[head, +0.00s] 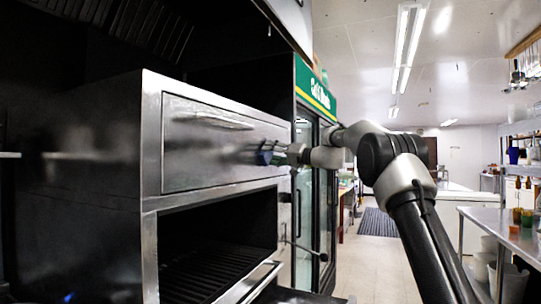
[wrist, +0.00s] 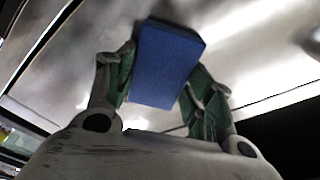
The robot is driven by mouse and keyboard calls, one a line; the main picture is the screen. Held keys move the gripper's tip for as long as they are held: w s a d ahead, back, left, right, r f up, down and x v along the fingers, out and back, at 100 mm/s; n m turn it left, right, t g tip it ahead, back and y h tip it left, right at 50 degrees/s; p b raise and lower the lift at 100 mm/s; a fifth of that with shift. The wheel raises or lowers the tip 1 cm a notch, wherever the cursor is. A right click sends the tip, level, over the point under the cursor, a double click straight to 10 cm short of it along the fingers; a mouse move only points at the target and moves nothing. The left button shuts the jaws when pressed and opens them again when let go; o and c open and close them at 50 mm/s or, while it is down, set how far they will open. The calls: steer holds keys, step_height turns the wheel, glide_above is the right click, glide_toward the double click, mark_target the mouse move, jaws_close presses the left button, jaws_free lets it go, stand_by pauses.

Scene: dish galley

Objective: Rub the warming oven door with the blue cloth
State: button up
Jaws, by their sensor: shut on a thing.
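The warming oven door (head: 205,145) is a brushed steel panel with a long handle, on the upper part of the steel oven at the left. In the head view my gripper (head: 275,154) is at the right end of this panel. In the wrist view my gripper (wrist: 163,92) is shut on the blue cloth (wrist: 168,62), which looks like a folded block between the green finger pads. The cloth (head: 265,156) shows small and dark blue at the steel in the head view. It is at or very near the panel; contact is hidden.
Below the panel is an open oven bay with a dark rack (head: 205,272) and a protruding handle bar (head: 250,284). A green-topped glass-door fridge (head: 316,90) stands just beyond the oven. A steel table (head: 510,238) is at the right. The aisle floor between is clear.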

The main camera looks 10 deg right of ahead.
steer(key=w+d, duration=0.5)
steer(key=w, duration=0.2)
steer(key=shift+w+d, duration=0.2)
steer(key=shift+w, duration=0.2)
stand_by(0.4)
steer(key=shift+r, duration=0.1)
